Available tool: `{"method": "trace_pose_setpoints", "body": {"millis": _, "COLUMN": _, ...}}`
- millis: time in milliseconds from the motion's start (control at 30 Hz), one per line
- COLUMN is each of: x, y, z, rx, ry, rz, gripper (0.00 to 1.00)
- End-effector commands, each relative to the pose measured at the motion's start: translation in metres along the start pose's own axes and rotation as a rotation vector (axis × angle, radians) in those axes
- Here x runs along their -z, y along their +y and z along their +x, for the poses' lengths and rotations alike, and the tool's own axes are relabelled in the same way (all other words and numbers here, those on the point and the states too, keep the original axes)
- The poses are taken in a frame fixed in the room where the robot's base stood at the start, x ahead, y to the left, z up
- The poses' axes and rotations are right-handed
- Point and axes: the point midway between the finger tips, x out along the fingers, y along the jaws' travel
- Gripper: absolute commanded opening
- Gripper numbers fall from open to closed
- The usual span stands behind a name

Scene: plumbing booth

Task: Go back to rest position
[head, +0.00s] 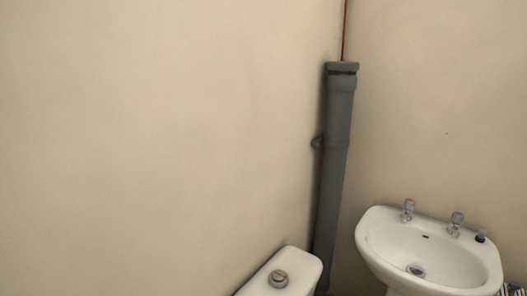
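My gripper and arm are not in view in the head picture. The task names no object. A white washbasin (377,237) stands at the lower right, with two taps on its back rim. A white toilet cistern (303,263) with a round button on top shows at the bottom, cut off by the picture's edge.
A grey vertical pipe (335,150) stands in the corner between two beige walls, between the cistern and the basin. A thin red line (345,30) runs up the corner above it. A striped item (512,290) is partly visible at the bottom right. The floor is mostly hidden.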

Motion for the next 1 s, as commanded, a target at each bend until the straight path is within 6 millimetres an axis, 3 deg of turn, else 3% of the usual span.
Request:
{"method": "trace_pose_setpoints", "body": {"millis": 633, "x": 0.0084, "y": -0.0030, "z": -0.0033, "rx": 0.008, "ry": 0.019, "rz": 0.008, "gripper": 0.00}}
{"method": "trace_pose_setpoints", "body": {"millis": 1000, "x": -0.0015, "y": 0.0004, "z": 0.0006, "rx": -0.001, "ry": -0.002, "rz": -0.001, "gripper": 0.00}}
